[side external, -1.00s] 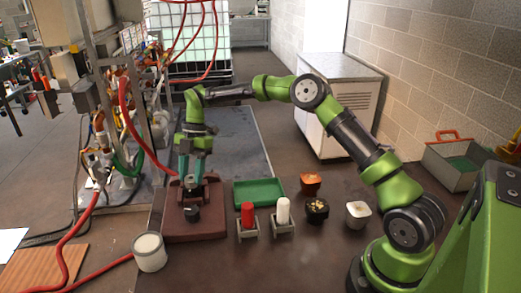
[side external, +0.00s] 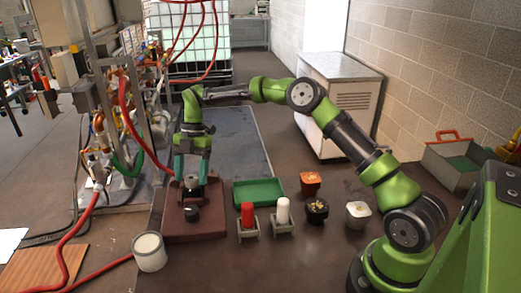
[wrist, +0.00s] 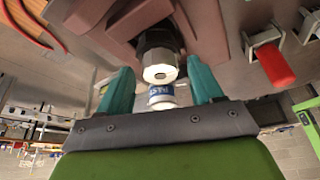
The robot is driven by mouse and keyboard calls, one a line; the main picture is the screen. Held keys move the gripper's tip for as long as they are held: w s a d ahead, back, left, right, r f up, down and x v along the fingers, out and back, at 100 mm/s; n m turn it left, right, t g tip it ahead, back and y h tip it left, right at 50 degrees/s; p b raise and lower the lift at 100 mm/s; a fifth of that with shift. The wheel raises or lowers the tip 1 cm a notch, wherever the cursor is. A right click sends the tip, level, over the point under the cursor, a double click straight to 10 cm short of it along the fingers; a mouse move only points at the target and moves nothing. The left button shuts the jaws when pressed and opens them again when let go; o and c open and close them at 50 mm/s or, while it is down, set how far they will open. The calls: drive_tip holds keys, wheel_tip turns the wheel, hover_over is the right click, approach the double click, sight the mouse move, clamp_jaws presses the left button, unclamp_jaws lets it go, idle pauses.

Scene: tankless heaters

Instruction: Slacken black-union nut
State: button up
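In the wrist view, a black nut (wrist: 158,42) sits at the brown-red block (wrist: 208,35), with a pale six-sided end facing the camera. A white fitting with a blue label (wrist: 162,96) lies in line with it, nearer the camera. My gripper (wrist: 161,90) is open, its two teal fingers on either side of the labelled fitting with gaps. In the side view my gripper (side external: 191,172) points down over the brown-red block (side external: 215,226). A short black part (side external: 191,213) shows at the block's near side. I cannot tell whether either finger touches anything.
A green tray (side external: 258,192) lies right of the block. A red-topped holder (side external: 247,217) and a white-topped holder (side external: 283,213) stand before it, with small containers (side external: 316,210) further right. A white cup (side external: 149,251) stands at front left. Red hoses and pipework rise at left.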

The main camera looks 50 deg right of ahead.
drive_tip(key=v, duration=1.2)
idle(0.3)
